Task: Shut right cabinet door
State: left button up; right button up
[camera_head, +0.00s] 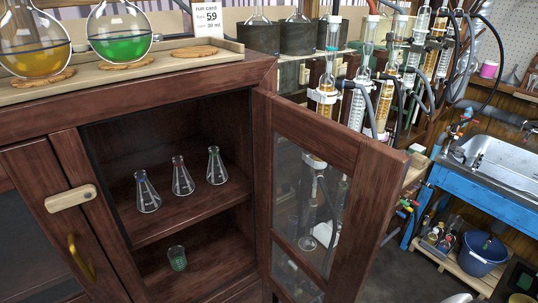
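The right cabinet door (351,160) is a dark wooden frame with glass panes. It stands open, swung outward from its hinges at the right side of the cabinet opening. The brown cabinet (140,95) shows its open right compartment, with three small flasks (182,178) on the upper shelf and a small green-tinted beaker (177,258) below. The left cabinet door (58,172) is closed and has a brass handle (80,257) and a pale wooden latch (71,198). Neither of my grippers shows in the head view.
Round flasks with amber (38,62) and green liquid (120,47) stand on the cabinet top. Glass columns and tubing (385,75) stand behind the open door. A blue-framed sink (505,165) is at the right, with a blue bucket (482,255) below. Grey floor shows right of the door.

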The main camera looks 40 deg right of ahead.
aim_at(378, 170)
jog(key=l+u, duration=0.15)
jog(key=l, duration=0.4)
jog(key=l+u, duration=0.1)
jog(key=l, duration=0.45)
jog(key=k+l+u, duration=0.15)
jog(key=l, duration=0.4)
jog(key=k+l+u, duration=0.1)
jog(key=l, duration=0.45)
jog(key=k+u, duration=0.1)
jog(key=k, duration=0.25)
